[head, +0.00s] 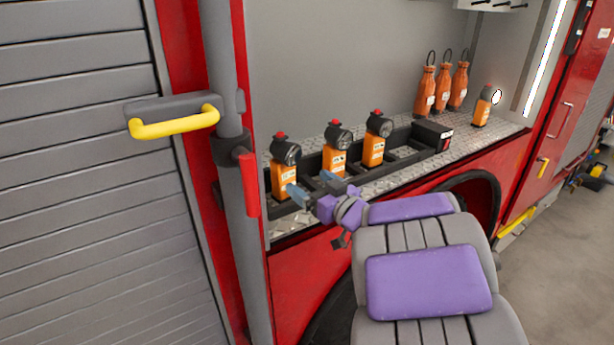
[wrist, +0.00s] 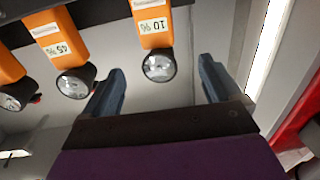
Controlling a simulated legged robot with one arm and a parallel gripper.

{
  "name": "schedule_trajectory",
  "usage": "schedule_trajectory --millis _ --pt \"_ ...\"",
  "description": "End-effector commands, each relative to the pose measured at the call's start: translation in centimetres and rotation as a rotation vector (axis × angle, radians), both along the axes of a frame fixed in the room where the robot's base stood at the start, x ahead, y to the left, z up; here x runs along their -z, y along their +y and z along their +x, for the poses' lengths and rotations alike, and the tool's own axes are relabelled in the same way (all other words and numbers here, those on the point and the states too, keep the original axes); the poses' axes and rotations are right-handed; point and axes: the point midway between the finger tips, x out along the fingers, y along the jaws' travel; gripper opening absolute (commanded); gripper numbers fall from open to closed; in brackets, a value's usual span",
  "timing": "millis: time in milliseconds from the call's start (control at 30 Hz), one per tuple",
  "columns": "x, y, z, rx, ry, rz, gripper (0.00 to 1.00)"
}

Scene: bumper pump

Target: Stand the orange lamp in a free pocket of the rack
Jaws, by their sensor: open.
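The black rack (head: 402,152) lies along the tread-plate ledge. Three orange lamps with black heads and red knobs stand in it: a left one (head: 284,182), a middle one (head: 334,160) and a right one (head: 373,150). Another orange lamp (head: 482,109) stands on the ledge beyond the rack's right end. My gripper (head: 315,186) is open and empty at the front of the rack's left part. In the wrist view, upside down, a lamp labelled 10 (wrist: 153,27) appears between the spread fingers (wrist: 163,88), with gaps on both sides. Rack space shows right of the right lamp.
Three orange bottle-shaped things (head: 443,88) with black loops stand behind the rack's right end. A grey post (head: 237,190) and a yellow handle (head: 175,123) are at the left. The ledge around the lone lamp has some bare room.

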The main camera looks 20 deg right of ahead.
Motion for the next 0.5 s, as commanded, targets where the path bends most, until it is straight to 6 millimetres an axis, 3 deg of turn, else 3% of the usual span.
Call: schedule_trajectory --millis 367,500 --pt "0.1 -1.2 -0.5 0.016 0.008 -0.002 0.92" --pt "0.3 -2.4 -0.6 0.118 0.050 -0.060 0.92"
